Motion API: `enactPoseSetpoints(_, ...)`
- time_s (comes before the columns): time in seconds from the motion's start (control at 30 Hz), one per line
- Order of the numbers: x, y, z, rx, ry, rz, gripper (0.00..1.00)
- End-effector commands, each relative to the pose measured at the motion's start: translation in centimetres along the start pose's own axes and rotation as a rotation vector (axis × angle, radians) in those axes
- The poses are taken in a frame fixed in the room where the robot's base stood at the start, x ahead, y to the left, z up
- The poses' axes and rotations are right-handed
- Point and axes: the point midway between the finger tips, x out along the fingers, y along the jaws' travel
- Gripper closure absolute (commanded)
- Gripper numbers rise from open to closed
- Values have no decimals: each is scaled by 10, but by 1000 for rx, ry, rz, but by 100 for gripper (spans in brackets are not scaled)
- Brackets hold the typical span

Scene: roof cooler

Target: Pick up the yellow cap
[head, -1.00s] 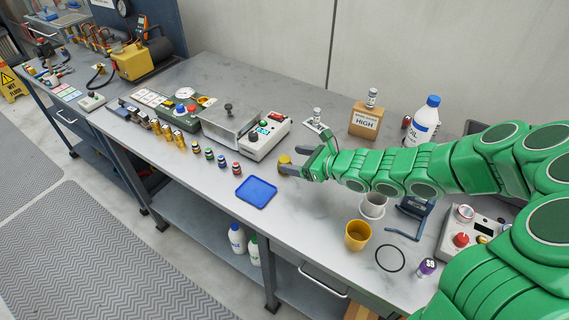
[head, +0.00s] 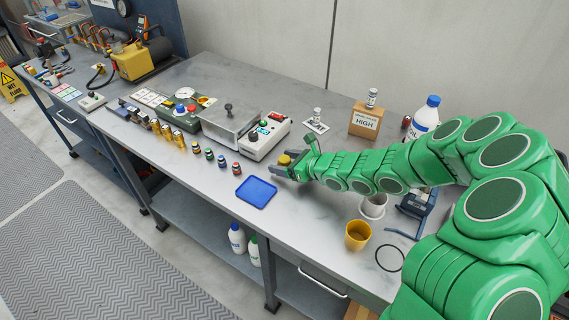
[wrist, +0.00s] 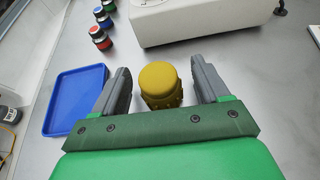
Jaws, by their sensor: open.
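The yellow cap (wrist: 159,82) stands on the bench between the two grey fingers of my gripper (wrist: 161,90) in the wrist view. A gap shows on each side of it, so the fingers are open and not touching it. In the head view my gripper (head: 284,167) is low over the bench, and the cap (head: 284,160) shows partly at its fingers. The cap's lower near side is close to the gripper's palm.
A blue tray (head: 256,193) lies just left of my gripper. A white control box (head: 264,136) stands behind the cap. Several small coloured bottles (wrist: 101,32) stand in a row to the left. A yellow cup (head: 358,236) is at the front right.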

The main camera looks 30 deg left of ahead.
Motion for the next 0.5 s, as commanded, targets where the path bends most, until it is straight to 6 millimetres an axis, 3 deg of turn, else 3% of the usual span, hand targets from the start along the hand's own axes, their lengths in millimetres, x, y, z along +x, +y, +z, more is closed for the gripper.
enactPoseSetpoints(0.2,20,1,0,0,1,3,25)
enactPoseSetpoints(0.5,24,0,0,1,-1,1,25)
